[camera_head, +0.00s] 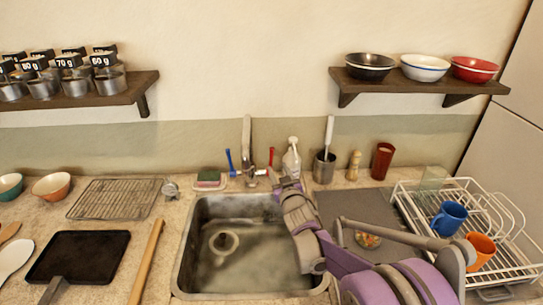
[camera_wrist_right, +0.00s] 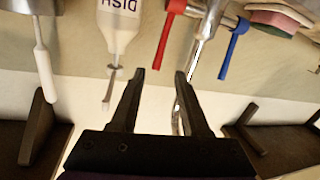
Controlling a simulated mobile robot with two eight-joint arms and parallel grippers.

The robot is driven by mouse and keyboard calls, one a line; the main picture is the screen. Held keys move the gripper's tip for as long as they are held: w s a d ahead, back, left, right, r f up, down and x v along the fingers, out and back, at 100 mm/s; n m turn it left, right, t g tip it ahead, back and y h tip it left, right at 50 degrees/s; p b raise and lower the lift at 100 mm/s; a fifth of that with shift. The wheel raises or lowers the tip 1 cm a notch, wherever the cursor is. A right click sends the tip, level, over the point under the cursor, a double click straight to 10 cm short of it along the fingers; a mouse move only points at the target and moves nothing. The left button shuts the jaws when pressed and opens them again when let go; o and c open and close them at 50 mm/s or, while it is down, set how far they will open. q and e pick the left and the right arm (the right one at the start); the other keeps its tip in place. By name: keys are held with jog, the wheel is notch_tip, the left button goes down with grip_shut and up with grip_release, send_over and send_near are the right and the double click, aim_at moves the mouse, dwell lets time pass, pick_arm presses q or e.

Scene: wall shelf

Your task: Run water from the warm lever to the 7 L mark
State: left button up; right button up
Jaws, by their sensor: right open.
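The steel sink basin (camera_head: 186,262) is in the middle of the counter, its round drain visible on the floor. I cannot make out level marks or a water level. The metal tap (camera_head: 247,140) stands behind it, with a blue lever (camera_head: 230,162) on the left and a red lever (camera_head: 271,157) on the right. My right gripper (camera_head: 276,178) is at the sink's back edge, just below the red lever. In the right wrist view the gripper (camera_wrist_right: 160,75) is open and empty. The red lever (camera_wrist_right: 167,40) lies beyond its fingertips, apparently not touching. My left gripper is out of view.
A white soap bottle (camera_head: 292,160) stands close to the right of the red lever. A utensil pot (camera_head: 324,168) is further right. A sponge (camera_head: 208,177) lies left of the tap. A dish rack (camera_head: 405,200) with mugs fills the right. Wall shelves hang on both sides.

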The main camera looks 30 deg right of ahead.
aim_at(272, 154)
jog(key=w+d, duration=0.1)
jog(key=w, duration=0.2)
jog(key=w+d+m+p, duration=0.1)
jog(key=w, duration=0.2)
jog(key=w+d+m, duration=0.1)
jog(key=w, duration=0.2)
jog(key=shift+w+d, duration=0.1)
jog(key=shift+w, duration=0.25)
grip_shut()
dwell(1.3)
